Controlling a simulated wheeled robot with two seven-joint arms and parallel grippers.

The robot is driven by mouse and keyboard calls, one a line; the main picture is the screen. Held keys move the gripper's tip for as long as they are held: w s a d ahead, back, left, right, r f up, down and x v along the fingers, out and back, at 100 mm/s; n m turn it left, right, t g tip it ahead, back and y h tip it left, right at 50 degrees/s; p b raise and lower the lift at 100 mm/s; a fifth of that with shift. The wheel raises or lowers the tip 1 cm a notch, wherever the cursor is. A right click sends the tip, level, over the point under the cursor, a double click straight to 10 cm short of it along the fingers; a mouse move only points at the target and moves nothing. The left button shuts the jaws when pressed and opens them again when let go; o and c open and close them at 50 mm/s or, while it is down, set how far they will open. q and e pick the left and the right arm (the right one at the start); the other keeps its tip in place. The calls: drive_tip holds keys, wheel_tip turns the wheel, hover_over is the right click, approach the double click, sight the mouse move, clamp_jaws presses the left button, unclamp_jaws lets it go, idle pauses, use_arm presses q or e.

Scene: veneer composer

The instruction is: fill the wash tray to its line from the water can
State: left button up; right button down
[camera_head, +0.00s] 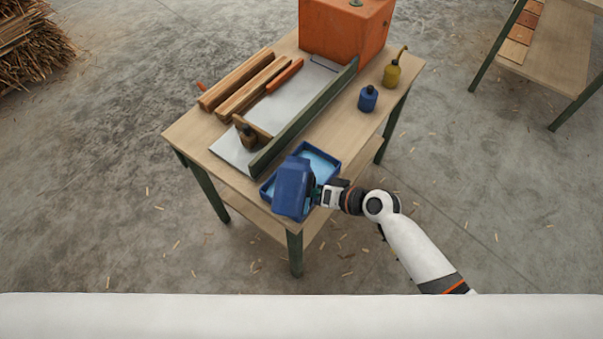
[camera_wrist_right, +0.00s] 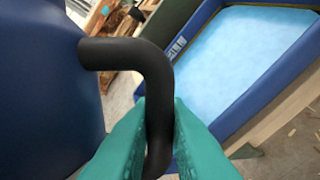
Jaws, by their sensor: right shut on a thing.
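The blue water can (camera_head: 291,188) is over the left part of the wash tray and looks tilted in the head view. My right gripper (camera_head: 316,191) is shut on its black handle (camera_wrist_right: 155,70), which shows between the green fingers in the right wrist view (camera_wrist_right: 158,125). The can's blue body (camera_wrist_right: 45,90) fills the left of that view. The blue wash tray (camera_head: 333,170) sits at the table's near corner, with light blue water inside. Its rim (camera_wrist_right: 190,100) and water also show in the right wrist view. The can's mouth and any stream are hidden. My left gripper is not in view.
A green fence (camera_head: 310,112) stands on the metal plate behind the tray. A blue bottle (camera_head: 368,98) and a yellow oil can (camera_head: 392,73) stand at the right. Wood strips (camera_head: 238,82), a wooden-handled tool (camera_head: 248,137) and an orange machine (camera_head: 343,30) occupy the rest.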

drive_tip(key=shift+s+a+r+p, duration=0.1)
drive_tip(key=shift+s+r+p, duration=0.2)
drive_tip(key=shift+p, duration=0.35)
idle(0.4)
drive_tip(key=shift+s+f+m+g+p, duration=0.15)
drive_tip(key=shift+s+m+g+p, duration=0.2)
drive_tip(key=shift+m+g+p, duration=0.4)
idle(1.8)
drive_tip(key=shift+w+r+m+g+y+p, duration=0.15)
drive_tip(key=shift+r+m+g+y+p, duration=0.15)
drive_tip(key=shift+g+p, duration=0.2)
idle(2.2)
